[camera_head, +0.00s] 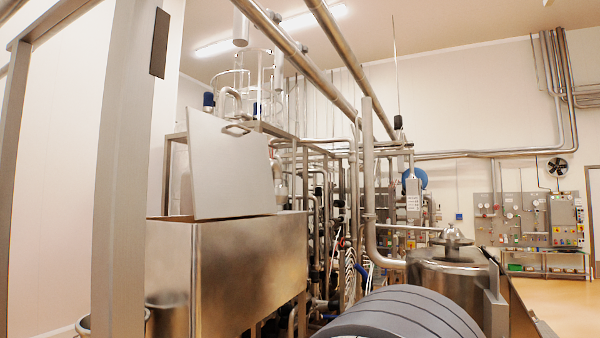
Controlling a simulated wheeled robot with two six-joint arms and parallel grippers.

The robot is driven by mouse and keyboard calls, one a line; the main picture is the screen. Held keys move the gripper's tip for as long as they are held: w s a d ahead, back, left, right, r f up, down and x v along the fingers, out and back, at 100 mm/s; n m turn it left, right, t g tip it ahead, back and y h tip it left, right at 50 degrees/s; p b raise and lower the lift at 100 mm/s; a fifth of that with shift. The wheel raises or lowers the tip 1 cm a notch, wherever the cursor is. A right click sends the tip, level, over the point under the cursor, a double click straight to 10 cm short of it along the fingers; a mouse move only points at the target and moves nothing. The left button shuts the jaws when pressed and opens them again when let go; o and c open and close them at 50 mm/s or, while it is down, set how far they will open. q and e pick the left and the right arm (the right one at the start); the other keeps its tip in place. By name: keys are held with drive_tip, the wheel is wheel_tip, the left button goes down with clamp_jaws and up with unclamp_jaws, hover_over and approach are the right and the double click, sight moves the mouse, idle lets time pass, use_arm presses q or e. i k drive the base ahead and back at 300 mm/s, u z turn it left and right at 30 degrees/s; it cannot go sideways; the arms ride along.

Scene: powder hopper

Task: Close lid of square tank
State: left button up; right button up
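The square tank (250,262) is a boxy stainless-steel vessel left of centre. Its lid (232,172) is a flat light-grey panel that stands up open, tilted slightly, at the tank's top edge. A small loop handle (237,129) sits at the lid's upper edge. The inside of the tank is hidden from this angle. Neither of my grippers is in the picture.
A grey post (130,170) stands in front at left. A dark ribbed rounded object (405,315) fills the bottom centre-right. A round steel tank (447,270) stands at right, with pipework (345,190) behind. Open floor (565,305) shows at far right.

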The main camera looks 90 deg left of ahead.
sight(230, 166)
drive_tip(key=u, duration=3)
drive_tip(key=i, duration=1)
drive_tip(key=u, duration=2.75)
drive_tip(key=k, duration=0.7)
drive_tip(key=z, duration=1.5)
